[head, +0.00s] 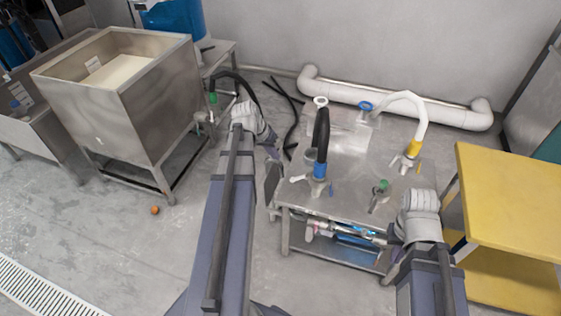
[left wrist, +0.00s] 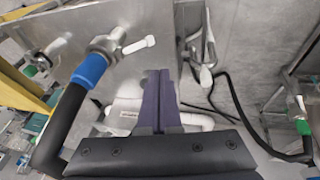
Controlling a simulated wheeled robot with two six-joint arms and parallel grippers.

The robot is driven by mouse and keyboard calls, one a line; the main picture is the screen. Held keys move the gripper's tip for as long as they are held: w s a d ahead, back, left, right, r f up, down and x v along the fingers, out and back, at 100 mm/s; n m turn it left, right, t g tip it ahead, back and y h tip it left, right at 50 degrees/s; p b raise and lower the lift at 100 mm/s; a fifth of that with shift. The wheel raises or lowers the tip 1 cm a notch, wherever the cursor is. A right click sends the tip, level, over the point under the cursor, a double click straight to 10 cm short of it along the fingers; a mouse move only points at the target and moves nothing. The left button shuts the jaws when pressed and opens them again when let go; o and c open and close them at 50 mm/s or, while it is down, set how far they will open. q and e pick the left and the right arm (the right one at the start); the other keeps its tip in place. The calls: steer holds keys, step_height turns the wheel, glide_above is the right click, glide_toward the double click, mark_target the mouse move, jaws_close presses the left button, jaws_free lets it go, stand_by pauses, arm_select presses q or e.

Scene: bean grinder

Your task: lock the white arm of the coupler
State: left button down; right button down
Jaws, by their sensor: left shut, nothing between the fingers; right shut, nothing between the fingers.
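The coupler with a blue sleeve (head: 319,171) stands on the metal machine (head: 350,205) in the head view, with a black hose rising from it. Its white arms (head: 298,179) stick out at the sides. In the left wrist view the blue sleeve (left wrist: 90,70) meets a metal fitting, and one white arm (left wrist: 139,45) points right, away from it. My left gripper (head: 273,182) is beside the machine's left side, close to the coupler. Its fingers (left wrist: 158,73) are shut and empty, apart from the arm. My right gripper (head: 396,236) is shut, low at the front right, partly hidden.
A yellow-sleeved coupler (head: 413,149) with a white hose and a green fitting (head: 382,187) stand on the machine. A yellow table (head: 515,205) is at right. A steel bin (head: 125,85) stands at left.

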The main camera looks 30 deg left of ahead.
arm_select(q)
steer(key=b, duration=0.8)
glide_toward(292, 178)
step_height(292, 178, down, 3)
steer(key=w+a, duration=0.2)
steer(key=shift+w+d+f+b, duration=0.15)
steer(key=shift+d+f+b, duration=0.5)
steer(key=shift+d+f, duration=0.25)
steer(key=shift+w+d+f+b, duration=0.15)
steer(key=shift+d+f+b, duration=0.3)
steer(key=shift+d, duration=0.1)
steer(key=shift+f+h+b, duration=0.2)
steer(key=shift+h+b, duration=0.1)
steer(key=shift+b, duration=0.15)
